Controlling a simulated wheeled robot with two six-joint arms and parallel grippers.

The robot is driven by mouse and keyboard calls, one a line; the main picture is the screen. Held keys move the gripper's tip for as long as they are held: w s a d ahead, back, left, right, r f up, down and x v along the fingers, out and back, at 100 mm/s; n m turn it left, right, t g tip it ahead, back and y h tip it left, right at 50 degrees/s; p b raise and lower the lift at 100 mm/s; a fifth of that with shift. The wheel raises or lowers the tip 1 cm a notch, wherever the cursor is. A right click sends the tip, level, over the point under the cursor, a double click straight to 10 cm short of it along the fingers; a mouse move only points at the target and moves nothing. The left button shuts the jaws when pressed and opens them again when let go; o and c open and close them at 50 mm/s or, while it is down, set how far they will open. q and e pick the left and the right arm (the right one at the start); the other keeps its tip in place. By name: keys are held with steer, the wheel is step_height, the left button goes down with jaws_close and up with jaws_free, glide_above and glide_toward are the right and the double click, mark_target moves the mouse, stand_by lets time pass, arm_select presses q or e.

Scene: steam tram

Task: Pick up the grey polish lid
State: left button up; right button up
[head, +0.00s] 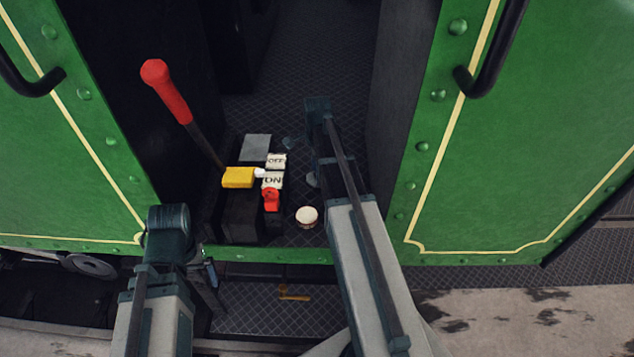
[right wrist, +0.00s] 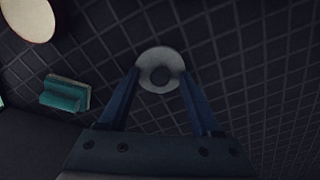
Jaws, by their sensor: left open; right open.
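The grey polish lid (right wrist: 145,66) is a pale round disc with a darker round centre. It lies on the dark ridged floor in the right wrist view. My right gripper (right wrist: 160,75) is open and empty, its two fingertips on either side of the lid in that picture. I cannot tell the remaining height, or whether the fingers touch it. In the head view my right arm hides most of this spot. My left gripper (head: 209,270) is open, low at the left by the tram's doorway edge, largely hidden by its own wrist.
A cream-topped round tin (head: 307,216) stands near the doorway edge; it also shows in the right wrist view (right wrist: 27,15). A teal and cream block (right wrist: 65,95) lies nearby. A red-handled lever (head: 166,90), yellow block (head: 238,178) and ON/OFF plates (head: 273,180) stand left. Green panels (head: 540,130) flank the doorway.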

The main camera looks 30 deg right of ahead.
steer(key=shift+r, duration=0.1)
steer(key=shift+c, duration=0.3)
jaws_close()
steer(key=shift+r+p, duration=0.6)
steer(key=shift+p, duration=0.05)
step_height(320, 180, up, 3)
steer(key=p, duration=0.3)
steer(key=s+a, duration=0.3)
steer(key=s, duration=0.1)
steer(key=s+a, duration=0.7)
steer(key=s, duration=0.1)
steer(key=shift+a+r+p, duration=0.35)
steer(key=shift+r+p, duration=0.05)
